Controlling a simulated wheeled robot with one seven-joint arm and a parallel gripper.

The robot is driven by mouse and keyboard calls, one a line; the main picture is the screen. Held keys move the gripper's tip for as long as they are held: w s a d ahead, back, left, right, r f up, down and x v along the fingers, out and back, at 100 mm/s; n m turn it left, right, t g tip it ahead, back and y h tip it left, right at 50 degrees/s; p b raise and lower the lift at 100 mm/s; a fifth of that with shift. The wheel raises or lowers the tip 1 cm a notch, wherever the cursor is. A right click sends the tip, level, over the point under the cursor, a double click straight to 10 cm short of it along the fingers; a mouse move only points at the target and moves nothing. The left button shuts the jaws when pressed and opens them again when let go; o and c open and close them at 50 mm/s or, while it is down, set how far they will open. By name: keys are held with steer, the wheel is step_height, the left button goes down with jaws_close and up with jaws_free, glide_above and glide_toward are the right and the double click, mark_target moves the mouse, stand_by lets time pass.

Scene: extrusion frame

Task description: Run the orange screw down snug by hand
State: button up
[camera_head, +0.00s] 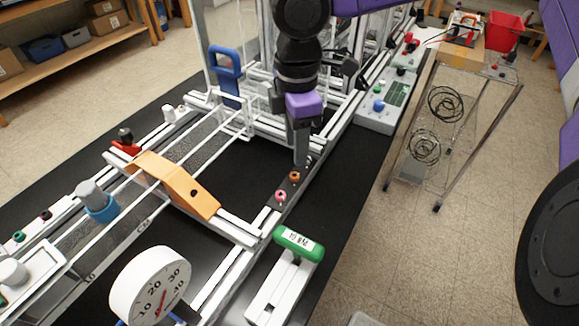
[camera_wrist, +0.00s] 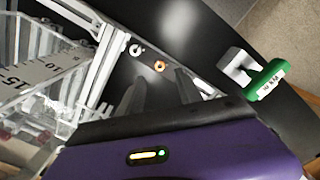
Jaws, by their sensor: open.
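The orange screw (camera_head: 294,176) stands in a dark strip along the frame rail, beside a pinkish-red screw (camera_head: 281,196). In the wrist view the orange screw (camera_wrist: 160,66) shows as a small orange ring, beyond my fingertips. My gripper (camera_head: 302,160) points down just behind the orange screw, seen from the head. In the wrist view my gripper (camera_wrist: 158,84) has its two grey fingers apart with nothing between them. How far the tips are above the screw is unclear.
A green-handled tool (camera_head: 298,243) marked 10 sits in a white holder near the front. An orange bracket (camera_head: 175,184) spans the rails at left, and a round dial gauge (camera_head: 150,286) stands in front. A control box (camera_head: 387,101) is at back right. The black tabletop is partly bare.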

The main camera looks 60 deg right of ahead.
mark_target(295, 177)
step_height(295, 177, down, 8)
steer(key=shift+r+b, duration=0.25)
steer(key=shift+b, duration=0.05)
steer(key=shift+c, duration=0.4)
jaws_close()
